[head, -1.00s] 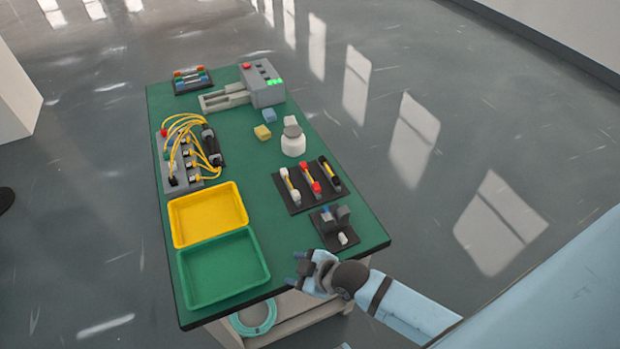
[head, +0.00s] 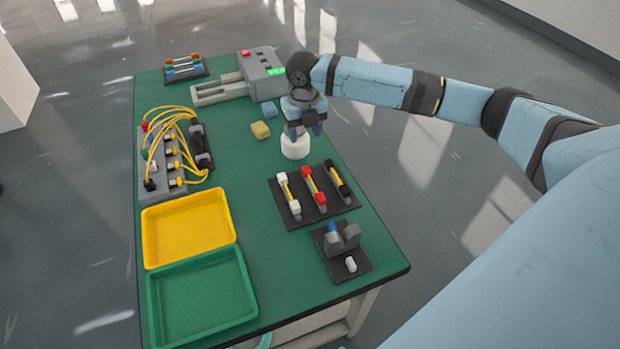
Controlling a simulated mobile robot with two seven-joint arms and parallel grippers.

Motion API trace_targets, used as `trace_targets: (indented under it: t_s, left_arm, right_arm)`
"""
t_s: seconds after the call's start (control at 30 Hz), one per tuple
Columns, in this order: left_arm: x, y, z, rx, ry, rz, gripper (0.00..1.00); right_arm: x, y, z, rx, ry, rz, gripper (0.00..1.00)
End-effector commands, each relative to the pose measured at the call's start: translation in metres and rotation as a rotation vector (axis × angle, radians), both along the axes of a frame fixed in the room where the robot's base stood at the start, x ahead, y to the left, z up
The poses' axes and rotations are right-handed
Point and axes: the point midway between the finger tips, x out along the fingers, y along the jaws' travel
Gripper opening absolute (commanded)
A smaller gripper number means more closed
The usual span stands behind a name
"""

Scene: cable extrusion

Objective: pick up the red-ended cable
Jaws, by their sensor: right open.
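The red-ended cable (head: 314,184) is a short yellow cable with red ends. It lies in the middle place of a black holder (head: 291,211), between a white-ended cable (head: 288,194) and a black-ended cable (head: 337,178). My right gripper (head: 305,132) points down, open, above and behind the holder, apart from the red-ended cable. Its fingers overlap the white round container (head: 295,147) in the head view and hide its top. I cannot tell whether they touch it. My left gripper is not in view.
A black fixture with grey blocks (head: 342,250) stands in front of the holder. Yellow (head: 188,228) and green (head: 201,298) trays are at the front left. A grey box with looped yellow cables (head: 165,165) is at the left. A grey machine (head: 262,75) stands at the back.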

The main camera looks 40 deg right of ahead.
Motion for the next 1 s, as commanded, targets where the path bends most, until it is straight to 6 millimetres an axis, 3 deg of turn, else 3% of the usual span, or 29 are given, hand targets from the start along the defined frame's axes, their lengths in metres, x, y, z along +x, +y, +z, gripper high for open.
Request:
trace_targets:
  t_s: [0.13,0.4,0.77,1.0]
  left_arm:
    - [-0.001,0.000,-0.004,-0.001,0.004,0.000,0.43]
    - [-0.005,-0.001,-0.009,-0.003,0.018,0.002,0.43]
    - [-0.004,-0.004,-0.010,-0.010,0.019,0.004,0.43]
    - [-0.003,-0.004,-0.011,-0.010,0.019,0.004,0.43]
  right_arm:
    - [0.000,-0.004,-0.016,-0.006,0.011,0.015,0.53]
    - [0.000,-0.003,-0.067,-0.005,0.009,0.014,0.53]
    - [0.001,-0.003,-0.094,-0.004,0.007,0.013,0.53]
    - [0.002,-0.004,-0.130,-0.004,0.008,0.014,0.53]
